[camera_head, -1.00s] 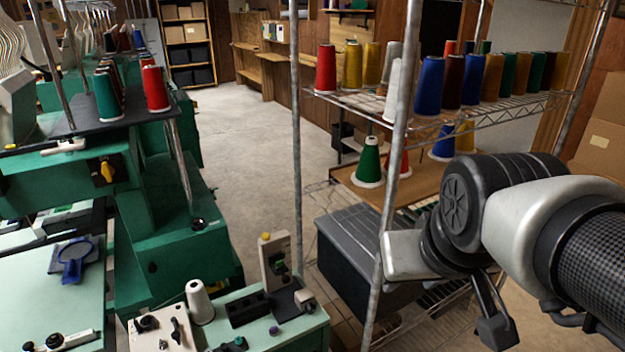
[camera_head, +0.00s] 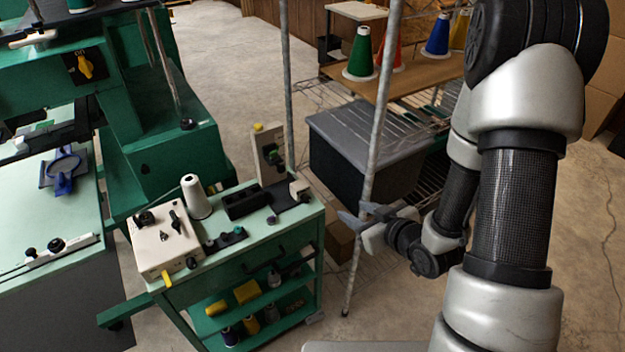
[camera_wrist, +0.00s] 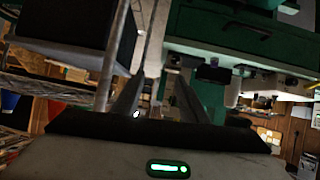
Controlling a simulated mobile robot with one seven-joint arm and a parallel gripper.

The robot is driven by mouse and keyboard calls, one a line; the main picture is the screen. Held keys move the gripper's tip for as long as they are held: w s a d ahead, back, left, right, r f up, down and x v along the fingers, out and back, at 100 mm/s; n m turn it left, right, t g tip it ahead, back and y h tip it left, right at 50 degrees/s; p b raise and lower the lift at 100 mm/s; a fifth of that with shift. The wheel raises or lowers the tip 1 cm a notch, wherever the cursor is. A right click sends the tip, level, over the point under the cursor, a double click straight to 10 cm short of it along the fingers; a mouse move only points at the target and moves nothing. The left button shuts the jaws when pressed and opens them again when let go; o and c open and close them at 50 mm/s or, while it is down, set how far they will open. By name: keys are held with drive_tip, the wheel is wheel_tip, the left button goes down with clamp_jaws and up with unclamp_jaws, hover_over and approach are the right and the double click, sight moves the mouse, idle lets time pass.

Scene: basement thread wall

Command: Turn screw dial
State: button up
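A beige control box (camera_head: 163,245) sits on the left of a green cart top (camera_head: 222,222). It carries several black knobs, one of them an upright lever-like knob (camera_head: 175,219). An upright beige block (camera_head: 268,155) with a dark green knob (camera_head: 270,157) and a yellow top piece stands at the cart's back right. I cannot tell which knob is the screw dial. My gripper (camera_head: 354,214) is right of the cart, by the shelf's metal post, apart from the knobs. In the wrist view its two fingers (camera_wrist: 158,100) are spread with nothing between them.
The metal shelf post (camera_head: 375,150) stands close to my gripper. A dark grey bin (camera_head: 365,150) and thread cones are on the rack behind. A white cone (camera_head: 196,197) and black holders (camera_head: 245,202) crowd the cart top. Green machinery (camera_head: 165,150) stands at the left.

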wheel_tip(320, 180, down, 2)
drive_tip(key=s+a+f+y, duration=0.1)
drive_tip(key=s+a+y, duration=0.1)
drive_tip(key=b, duration=1.4)
approach(308, 200)
drive_tip(key=shift+t, duration=0.3)
drive_tip(key=x, duration=0.8)
drive_tip(key=shift+s+a+f, duration=0.1)
drive_tip(key=shift+s+a, duration=0.05)
clamp_jaws()
